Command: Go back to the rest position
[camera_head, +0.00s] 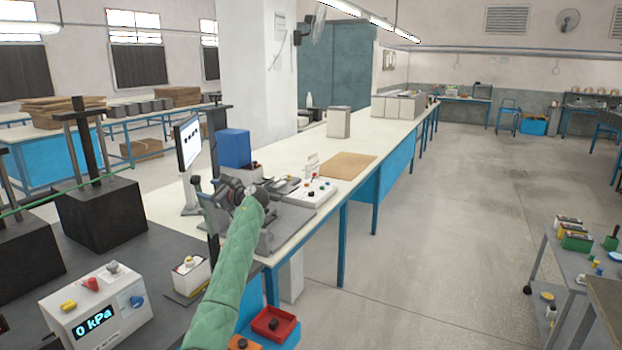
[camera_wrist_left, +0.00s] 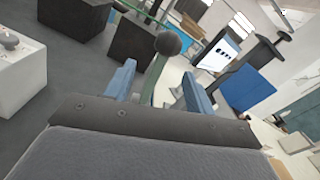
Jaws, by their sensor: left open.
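My left gripper (camera_wrist_left: 158,82) is open in the left wrist view, with its two blue fingers apart. I see nothing held between them. In the head view a green quilted sleeve (camera_head: 232,275) rises from the bottom toward dark round parts near the table's front edge. I cannot make out the fingertips clearly there. My right gripper is in neither view.
A white box reading 0 kPa (camera_head: 98,308) and black blocks (camera_head: 103,215) stand at left. A screen (camera_head: 187,142) and blue box (camera_head: 233,148) stand on the long table (camera_head: 300,150) beside the arm. A red tray (camera_head: 273,325) sits low in front.

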